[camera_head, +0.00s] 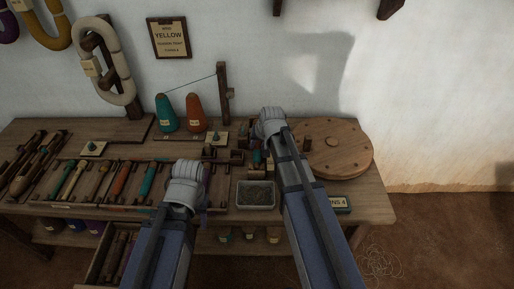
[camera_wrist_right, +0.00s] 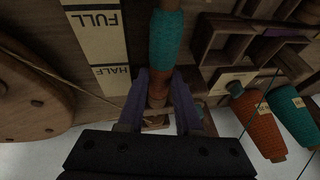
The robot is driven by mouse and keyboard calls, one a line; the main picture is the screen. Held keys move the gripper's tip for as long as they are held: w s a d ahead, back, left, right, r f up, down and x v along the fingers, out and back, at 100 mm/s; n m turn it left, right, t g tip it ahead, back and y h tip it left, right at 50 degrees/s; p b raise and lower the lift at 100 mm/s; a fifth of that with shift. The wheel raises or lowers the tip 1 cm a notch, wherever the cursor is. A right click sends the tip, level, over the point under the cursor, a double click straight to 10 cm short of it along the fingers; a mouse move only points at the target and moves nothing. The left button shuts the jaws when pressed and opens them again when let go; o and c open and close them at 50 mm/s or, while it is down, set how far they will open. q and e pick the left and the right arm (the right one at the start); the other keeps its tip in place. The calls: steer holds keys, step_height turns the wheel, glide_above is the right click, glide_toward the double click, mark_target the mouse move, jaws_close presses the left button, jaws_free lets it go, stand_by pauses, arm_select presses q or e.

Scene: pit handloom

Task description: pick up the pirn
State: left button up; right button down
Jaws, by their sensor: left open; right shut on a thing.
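The pirn (camera_wrist_right: 166,45), a wooden stick wound with teal thread, shows in the right wrist view with its bare wooden end between my right gripper's fingers (camera_wrist_right: 159,98). My right gripper (camera_head: 262,150) is shut on it; in the head view my own wrist hides most of the grip. My left gripper (camera_head: 206,178) is over the front of the bench, open, with its fingertips partly hidden behind its wrist; I see nothing held in it.
A FULL/HALF gauge strip (camera_wrist_right: 98,45) lies beside the pirn. Teal (camera_head: 166,114) and orange (camera_head: 196,114) thread cones stand at the back. A round wooden wheel (camera_head: 340,150) is at right. A grey tray (camera_head: 241,207) sits in front. A rack (camera_head: 93,190) holds several pirns at left.

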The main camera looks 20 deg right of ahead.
mark_target(258, 146)
steer(key=shift+r, duration=0.1)
step_height(258, 146, up, 10)
steer(key=p, duration=1)
